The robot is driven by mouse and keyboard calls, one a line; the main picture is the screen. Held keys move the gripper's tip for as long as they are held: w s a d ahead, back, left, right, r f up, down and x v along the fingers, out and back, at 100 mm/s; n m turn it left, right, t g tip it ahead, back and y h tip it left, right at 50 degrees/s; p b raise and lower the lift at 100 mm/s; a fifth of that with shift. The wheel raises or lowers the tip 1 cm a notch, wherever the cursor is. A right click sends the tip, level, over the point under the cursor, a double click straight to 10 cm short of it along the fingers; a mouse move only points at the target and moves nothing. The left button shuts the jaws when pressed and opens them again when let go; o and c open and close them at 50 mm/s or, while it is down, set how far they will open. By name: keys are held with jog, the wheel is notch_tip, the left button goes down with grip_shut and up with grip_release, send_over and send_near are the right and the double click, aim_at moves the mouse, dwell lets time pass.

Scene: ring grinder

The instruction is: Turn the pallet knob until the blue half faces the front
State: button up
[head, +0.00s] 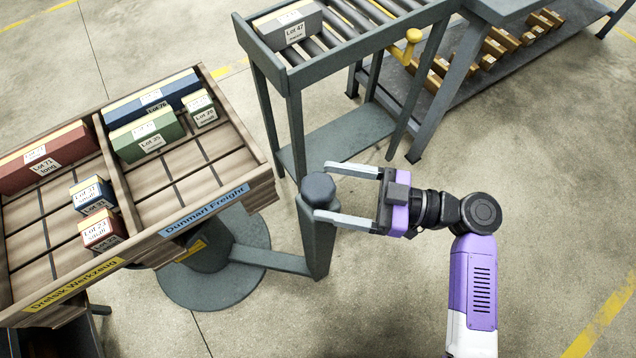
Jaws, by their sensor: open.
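The pallet (230,163) is a wooden tray on a round grey turntable base (212,290) at the left of the head view. Its right half carries a blue "Dunmarl Freight" label (203,212), on the side facing lower right. Its left half carries a yellow "Dreisik Werkzeug" label (72,286), nearer the bottom left. A dark grey pallet knob (318,187) tops an upright post joined to the base by a bar. My gripper (326,191) is open, its two fingertips on either side of the knob. Whether they touch it is unclear.
Several labelled boxes lie in the pallet, including a green box (146,135) and a red one (101,229). A roller conveyor (340,50) with a grey box (288,27) stands behind the knob. Open floor lies right of my arm.

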aim_at(316, 189)
jog(key=shift+w+a, duration=0.15)
jog(key=shift+a, duration=0.75)
jog(key=shift+w+a, duration=0.15)
jog(key=shift+a, duration=0.7)
jog(key=c, duration=1.4)
